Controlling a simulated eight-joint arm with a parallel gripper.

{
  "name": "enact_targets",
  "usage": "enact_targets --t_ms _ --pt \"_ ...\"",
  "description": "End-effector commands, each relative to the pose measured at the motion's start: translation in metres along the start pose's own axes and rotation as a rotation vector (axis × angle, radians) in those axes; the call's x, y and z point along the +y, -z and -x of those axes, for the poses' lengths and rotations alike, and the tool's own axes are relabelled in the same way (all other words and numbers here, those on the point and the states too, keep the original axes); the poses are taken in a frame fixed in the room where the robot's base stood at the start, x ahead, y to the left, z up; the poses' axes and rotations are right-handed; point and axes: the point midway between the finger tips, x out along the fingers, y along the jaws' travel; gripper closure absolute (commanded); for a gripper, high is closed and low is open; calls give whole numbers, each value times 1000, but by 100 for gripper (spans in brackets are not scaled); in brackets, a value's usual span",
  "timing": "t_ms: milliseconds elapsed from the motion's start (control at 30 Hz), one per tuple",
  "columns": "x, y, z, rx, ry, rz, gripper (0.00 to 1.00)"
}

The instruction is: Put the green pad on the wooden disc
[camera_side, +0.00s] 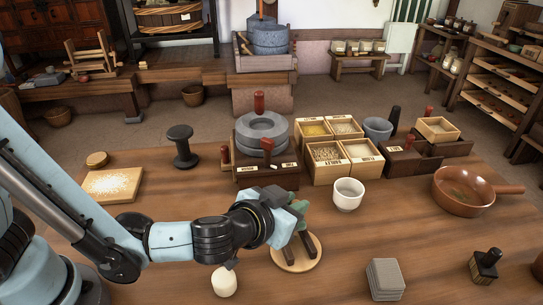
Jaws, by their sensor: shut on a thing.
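The wooden disc (311,263) is a pale round board lying on the table, partly covered by my gripper. My gripper (299,250) reaches over the disc from the left, its two dark jaws pointing down. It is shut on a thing. Dull green surfaces (299,207) show at the hand, the only green there that could be the green pad. The hand hides much of what is held, so its outline and whether it touches the disc cannot be told.
A white knob (224,282) stands left of the disc, a white cup (348,194) behind it. A grey block (385,279) and dark stamp (484,265) are at front right. Grain boxes (325,160), a stone quern (262,134) and a brown pan (463,190) stand farther back.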

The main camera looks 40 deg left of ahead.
Motion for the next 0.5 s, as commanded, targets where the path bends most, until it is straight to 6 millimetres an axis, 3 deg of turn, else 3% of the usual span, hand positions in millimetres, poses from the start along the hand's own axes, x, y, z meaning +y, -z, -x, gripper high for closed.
enact_targets --t_ms 367,400,500 --pt "0 -7 -4 0 0 0 100" --pt "0 -7 -4 0 0 0 74" --pt "0 -7 -4 0 0 0 59"
